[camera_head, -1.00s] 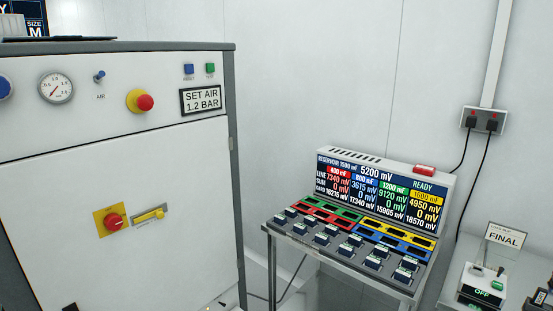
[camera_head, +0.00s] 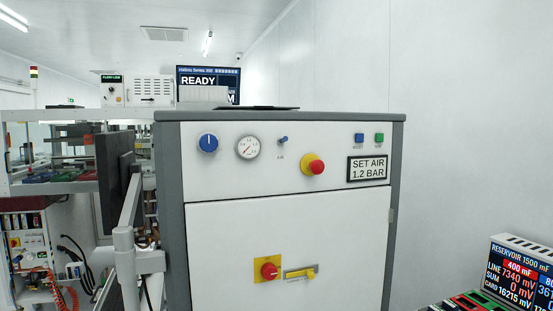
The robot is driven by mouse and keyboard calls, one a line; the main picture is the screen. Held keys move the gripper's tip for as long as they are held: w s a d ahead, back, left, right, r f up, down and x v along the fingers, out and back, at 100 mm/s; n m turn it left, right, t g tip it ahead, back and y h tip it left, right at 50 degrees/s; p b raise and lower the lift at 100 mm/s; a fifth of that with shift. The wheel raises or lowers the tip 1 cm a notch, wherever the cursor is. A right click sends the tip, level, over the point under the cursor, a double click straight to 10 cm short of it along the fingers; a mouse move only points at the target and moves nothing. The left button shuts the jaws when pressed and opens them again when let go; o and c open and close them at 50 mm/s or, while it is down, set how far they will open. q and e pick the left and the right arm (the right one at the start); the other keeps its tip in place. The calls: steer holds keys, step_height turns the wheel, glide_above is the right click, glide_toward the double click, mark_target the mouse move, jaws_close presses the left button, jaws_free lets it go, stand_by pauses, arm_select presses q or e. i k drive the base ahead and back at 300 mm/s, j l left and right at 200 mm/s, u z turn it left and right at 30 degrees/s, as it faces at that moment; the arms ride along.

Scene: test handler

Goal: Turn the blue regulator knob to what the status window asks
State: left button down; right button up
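The blue regulator knob (camera_head: 208,142) is on the upper left of the white cabinet front, with a pale pointer mark near its top. A round pressure gauge (camera_head: 248,147) sits just right of it; its dial is too small to read surely. The status window (camera_head: 368,169) at the panel's right reads "SET AIR 1.2 BAR". A blue toggle switch (camera_head: 282,140) labelled AIR stands between gauge and red button. Neither of my grippers is in view.
A red mushroom button on a yellow collar (camera_head: 313,165) and blue and green buttons share the panel. A red rotary switch (camera_head: 269,270) and yellow latch (camera_head: 300,273) are lower. A monitor arm (camera_head: 130,245) stands left of the cabinet. A display console (camera_head: 515,275) is at right.

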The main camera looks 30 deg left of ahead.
mark_target(209, 143)
steer(key=u, duration=1.35)
